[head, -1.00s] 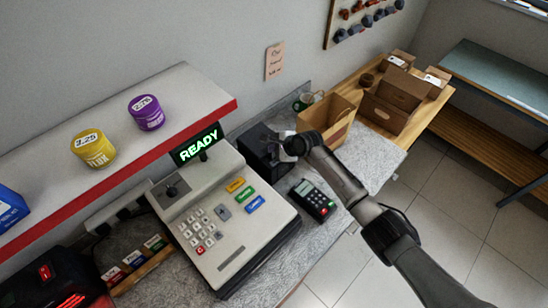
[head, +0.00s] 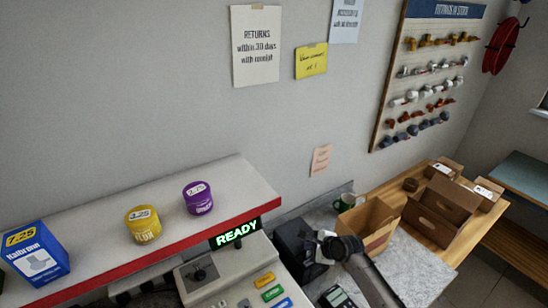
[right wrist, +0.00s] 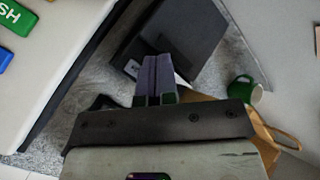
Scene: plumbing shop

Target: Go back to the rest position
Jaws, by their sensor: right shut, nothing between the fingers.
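My right arm comes in from the lower right in the head view. My right gripper (head: 322,250) is over the counter, beside the black box (head: 294,244) and to the left of the paper bag (head: 368,224). In the right wrist view its two fingers (right wrist: 155,78) lie together, shut and empty, in front of the black box (right wrist: 175,38). My left gripper is not in view.
The cash register (head: 222,278) with its lit READY display (head: 235,233) stands left of the gripper. A card terminal (head: 338,298) lies near my forearm. A green mug (head: 344,201) stands behind the bag. Cardboard boxes (head: 440,205) are at right. A red-edged shelf (head: 100,262) holds tubs.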

